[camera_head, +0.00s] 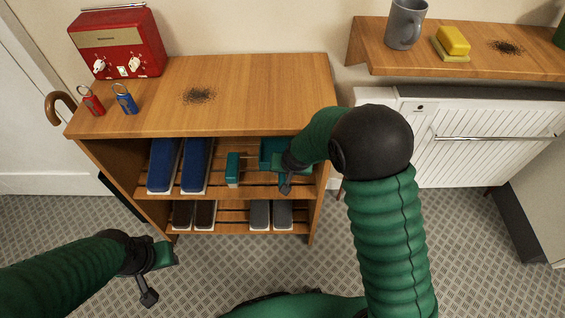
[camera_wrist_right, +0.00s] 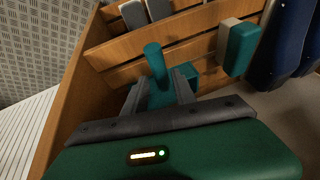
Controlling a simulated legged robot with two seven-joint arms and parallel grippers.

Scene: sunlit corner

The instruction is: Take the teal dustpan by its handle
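The teal dustpan (camera_head: 272,152) lies on the upper slatted shelf of the wooden rack, at its right side. My right gripper (camera_head: 286,187) is at the shelf front and covers part of it. In the right wrist view the dustpan's round handle (camera_wrist_right: 155,62) sticks up between the two fingers of my right gripper (camera_wrist_right: 159,84). The fingers stand apart on either side of the handle, with no clear grip on it. My left gripper (camera_head: 155,285) hangs empty over the floor at the lower left; its finger gap is unclear.
A teal brush with pale bristles (camera_head: 232,170) stands left of the dustpan; it also shows in the wrist view (camera_wrist_right: 242,48). Blue shoes (camera_head: 164,165) stand farther left, and brown and grey shoes below. The rack's top board (camera_head: 260,90) and right side panel (camera_head: 319,190) enclose the shelf.

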